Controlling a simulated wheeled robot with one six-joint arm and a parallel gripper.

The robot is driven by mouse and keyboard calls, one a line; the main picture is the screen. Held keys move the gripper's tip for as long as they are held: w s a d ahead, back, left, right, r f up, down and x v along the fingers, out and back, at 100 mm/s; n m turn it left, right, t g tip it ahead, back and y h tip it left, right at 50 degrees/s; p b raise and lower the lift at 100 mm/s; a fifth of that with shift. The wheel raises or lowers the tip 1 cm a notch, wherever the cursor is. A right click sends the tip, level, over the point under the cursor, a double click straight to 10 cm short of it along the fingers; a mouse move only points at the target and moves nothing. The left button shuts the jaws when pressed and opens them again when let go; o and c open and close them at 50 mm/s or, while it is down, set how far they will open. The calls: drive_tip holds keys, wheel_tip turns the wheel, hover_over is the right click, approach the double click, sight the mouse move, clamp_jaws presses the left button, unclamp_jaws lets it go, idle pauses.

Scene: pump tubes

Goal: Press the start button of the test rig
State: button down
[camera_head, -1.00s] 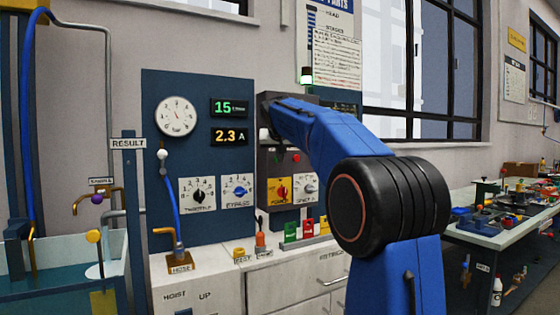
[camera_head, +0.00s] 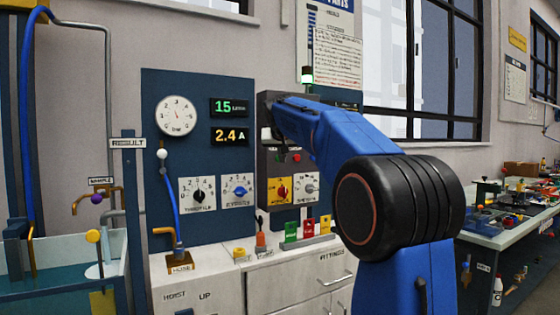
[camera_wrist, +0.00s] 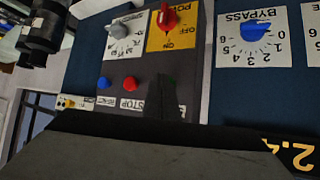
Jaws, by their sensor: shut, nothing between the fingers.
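The dark control box (camera_head: 265,170) of the test rig is on the blue panel, with my gripper in front of its upper part. My gripper (camera_wrist: 166,82) is shut and empty; its dark fingers cover much of the button row in the wrist view. A dark green spot, the start button (camera_wrist: 172,82), peeks out by the fingertip, mostly hidden. Whether the fingertip touches it I cannot tell. The red stop button (camera_wrist: 131,83) and a blue button (camera_wrist: 103,83) sit beside it. The red power knob (camera_wrist: 168,18) shows too. A green lamp (camera_head: 307,77) is lit above the box.
The bypass dial (camera_head: 238,190) and throttle dial (camera_head: 197,193) are on the panel. The displays read 15 (camera_head: 229,106) and 2.4 A (camera_head: 229,136). Small coloured blocks (camera_head: 308,227) stand on the white counter (camera_head: 235,275) below. A workbench (camera_head: 488,238) is at right.

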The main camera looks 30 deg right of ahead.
drive_tip(key=shift+s, duration=2.3)
drive_tip(key=shift+f, duration=0.1)
drive_tip(key=s+a+f+n+g+y, duration=0.1)
drive_tip(key=s+a+f+n+y, duration=0.1)
drive_tip(key=s+a+f, duration=0.5)
drive_tip(key=s+a+f+n+g+y, duration=0.1)
drive_tip(key=s+a+f, duration=0.6)
drive_tip(key=s+f, duration=1.3)
drive_tip(key=s+a+f+n+g+y, duration=0.2)
drive_tip(key=s+a+f, duration=0.5)
drive_tip(key=s+f, duration=0.7)
drive_tip(key=s+n, duration=0.1)
drive_tip(key=s, duration=0.3)
drive_tip(key=shift+s+a+f+g+y, duration=0.2)
drive_tip(key=shift+a+g+y, duration=0.1)
drive_tip(key=shift+a, duration=0.1)
